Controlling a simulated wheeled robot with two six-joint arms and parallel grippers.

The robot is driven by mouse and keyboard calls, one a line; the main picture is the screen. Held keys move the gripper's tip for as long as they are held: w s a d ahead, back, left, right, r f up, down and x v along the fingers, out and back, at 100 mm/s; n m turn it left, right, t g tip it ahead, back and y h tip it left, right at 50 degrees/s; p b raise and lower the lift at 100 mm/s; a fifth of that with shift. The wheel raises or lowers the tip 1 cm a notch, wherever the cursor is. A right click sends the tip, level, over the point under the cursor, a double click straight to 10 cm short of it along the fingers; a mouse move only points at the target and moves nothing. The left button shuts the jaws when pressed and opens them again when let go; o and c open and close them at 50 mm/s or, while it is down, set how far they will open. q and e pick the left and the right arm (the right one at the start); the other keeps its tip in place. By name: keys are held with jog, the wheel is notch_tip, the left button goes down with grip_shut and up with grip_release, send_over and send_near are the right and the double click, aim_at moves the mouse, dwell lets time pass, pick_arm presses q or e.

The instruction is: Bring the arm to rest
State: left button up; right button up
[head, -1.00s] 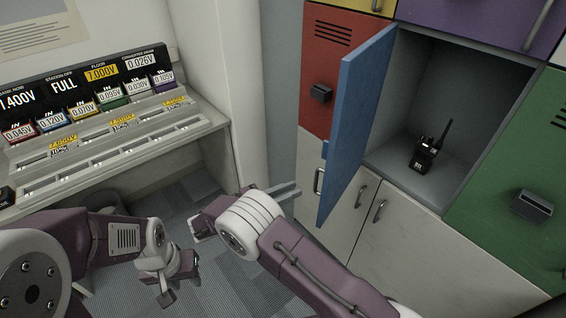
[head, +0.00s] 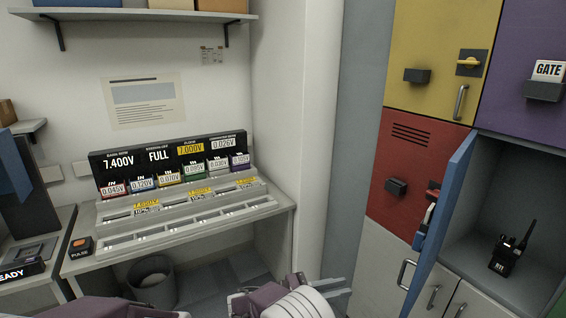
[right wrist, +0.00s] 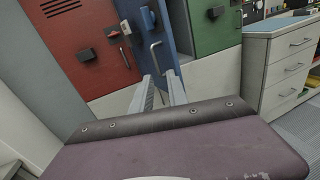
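My right arm reaches in from the bottom of the head view, with its white wrist and purple links low in front of the lockers. In the right wrist view my right gripper (right wrist: 161,78) has its two grey fingers apart with nothing between them. It points toward the lockers, clear of them as far as I can see. In the head view only part of a grey finger (head: 326,286) shows. A purple link of my left arm shows at the bottom left; my left gripper is out of frame.
The blue locker door (head: 441,225) stands open at the right, near my right arm. A black radio (head: 508,252) stands inside that locker. A charging bench (head: 190,220) stands at the left, with a bin (head: 153,285) under it.

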jog(key=s+d+r+m+g+y, duration=0.2)
jog(key=s+d+r+m+g, duration=0.15)
jog(key=d, duration=0.45)
jog(key=s+d+r+m+g+y, duration=0.25)
jog(key=s+d, duration=0.25)
jog(key=d, duration=0.3)
jog(key=s+a+f+m+g+y, duration=0.1)
jog(key=s+a+f+m+y, duration=0.2)
jog(key=s+f+m+y, duration=0.7)
jog(key=a+f+m+t+y, duration=0.3)
jog(key=a+f+m, duration=0.1)
jog(key=a, duration=0.4)
jog(key=shift+f+m+t, duration=0.3)
jog(key=shift+f+t, duration=0.1)
jog(key=shift+f, duration=0.25)
